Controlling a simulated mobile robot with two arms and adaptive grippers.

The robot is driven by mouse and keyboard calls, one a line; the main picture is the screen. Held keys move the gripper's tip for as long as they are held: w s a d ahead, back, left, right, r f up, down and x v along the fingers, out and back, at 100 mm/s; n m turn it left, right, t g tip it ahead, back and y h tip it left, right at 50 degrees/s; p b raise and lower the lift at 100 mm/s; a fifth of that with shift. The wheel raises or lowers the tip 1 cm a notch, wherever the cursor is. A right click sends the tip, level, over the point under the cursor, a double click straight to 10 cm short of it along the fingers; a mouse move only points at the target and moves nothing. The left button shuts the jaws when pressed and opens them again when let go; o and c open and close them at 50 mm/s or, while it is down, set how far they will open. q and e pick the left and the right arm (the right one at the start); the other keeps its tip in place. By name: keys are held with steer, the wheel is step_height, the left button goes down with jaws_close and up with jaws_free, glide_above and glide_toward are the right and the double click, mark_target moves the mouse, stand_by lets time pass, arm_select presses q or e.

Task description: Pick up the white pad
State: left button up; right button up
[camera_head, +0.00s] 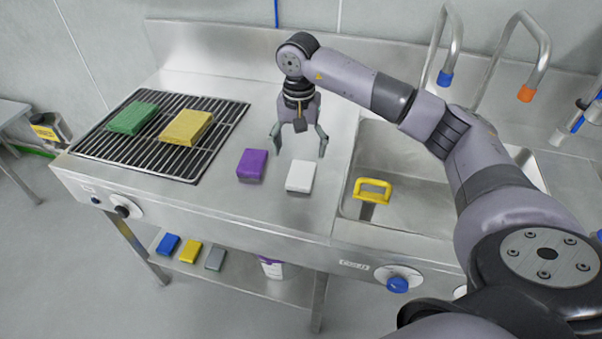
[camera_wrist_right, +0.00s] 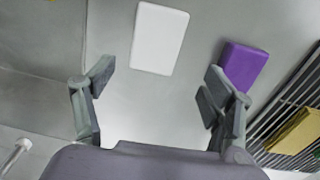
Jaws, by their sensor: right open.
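The white pad (camera_head: 301,176) lies flat on the steel counter, right of the purple pad (camera_head: 252,165) and left of the sink. My right gripper (camera_head: 299,146) is open and empty above the counter, a little behind the two pads in the head view. In the right wrist view the white pad (camera_wrist_right: 159,38) lies ahead of the open fingers (camera_wrist_right: 157,85), with nothing between them. The purple pad (camera_wrist_right: 244,66) shows there just beyond one fingertip. My left gripper is not in view.
A green pad (camera_head: 132,118) and a yellow pad (camera_head: 186,127) lie on the black grate (camera_head: 232,117) at left. The sink (camera_head: 412,214) with a yellow handle (camera_head: 372,190) is at right. Several pads and a container (camera_head: 272,268) are on the lower shelf (camera_head: 240,278).

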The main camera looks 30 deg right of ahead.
mark_target(302, 171)
steer(key=shift+s+f, duration=0.1)
steer(key=shift+f, duration=0.75)
steer(key=f+p, duration=0.2)
steer(key=f, duration=0.1)
steer(key=shift+s+f, duration=0.25)
steer(key=shift+s, duration=0.15)
steer(key=shift+f, duration=0.65)
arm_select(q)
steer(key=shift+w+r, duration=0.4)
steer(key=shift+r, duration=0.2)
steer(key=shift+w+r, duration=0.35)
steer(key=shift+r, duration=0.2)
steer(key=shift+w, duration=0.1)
arm_select(e)
steer(key=shift+c, duration=0.3)
steer(key=c, duration=0.4)
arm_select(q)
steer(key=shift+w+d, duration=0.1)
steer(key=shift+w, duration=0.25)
arm_select(e)
steer(key=c, duration=0.8)
